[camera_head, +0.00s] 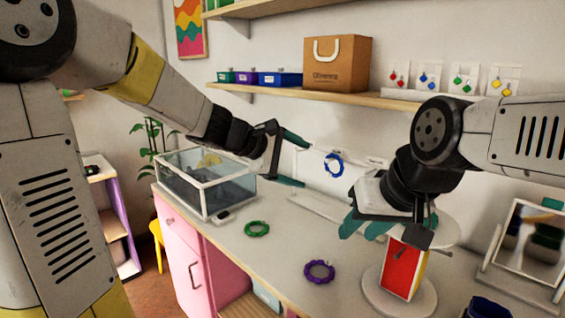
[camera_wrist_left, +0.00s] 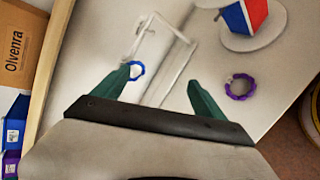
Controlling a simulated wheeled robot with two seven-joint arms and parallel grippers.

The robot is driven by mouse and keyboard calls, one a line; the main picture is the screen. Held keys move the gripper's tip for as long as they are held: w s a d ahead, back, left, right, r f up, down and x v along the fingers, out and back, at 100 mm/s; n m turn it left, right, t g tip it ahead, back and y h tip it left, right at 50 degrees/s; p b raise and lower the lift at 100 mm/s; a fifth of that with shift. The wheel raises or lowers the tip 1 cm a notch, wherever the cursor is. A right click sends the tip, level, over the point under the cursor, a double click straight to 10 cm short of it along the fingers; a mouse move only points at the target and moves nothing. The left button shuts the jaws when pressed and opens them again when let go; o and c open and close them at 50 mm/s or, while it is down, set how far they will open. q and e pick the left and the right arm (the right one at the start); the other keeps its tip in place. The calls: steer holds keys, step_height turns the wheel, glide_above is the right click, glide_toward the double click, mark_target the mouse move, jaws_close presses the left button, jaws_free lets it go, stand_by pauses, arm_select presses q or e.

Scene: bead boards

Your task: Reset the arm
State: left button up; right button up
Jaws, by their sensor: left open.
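My left gripper (camera_head: 294,160) is open and empty, raised in front of the wall above the counter. Its two green fingers stand apart in the left wrist view (camera_wrist_left: 161,82). A blue bracelet (camera_head: 334,165) is by a white rack (camera_head: 310,165). A green bracelet (camera_head: 257,229) and a purple bracelet (camera_head: 319,271) lie flat on the counter (camera_head: 285,245).
A glass-lidded case (camera_head: 207,188) stands at the counter's left end. A mirror (camera_head: 530,240) stands at the right. The shelf (camera_head: 300,94) above holds a paper bag (camera_head: 337,64), small boxes (camera_head: 280,79) and earring cards (camera_head: 430,77). The counter's front middle is mostly free.

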arm_select(q)
steer(key=s+a+f+m+y, duration=0.2)
steer(key=s+a+m+y, duration=0.2)
steer(key=s+a, duration=0.5)
steer(key=s+a+f+m+y, duration=0.2)
steer(key=s+a+m+y, duration=0.2)
steer(key=s+a+m, duration=0.3)
steer(key=s+a, duration=0.2)
steer(key=s, duration=0.3)
steer(key=shift+s+a+m+g, duration=0.3)
steer(key=shift+s+m, duration=0.1)
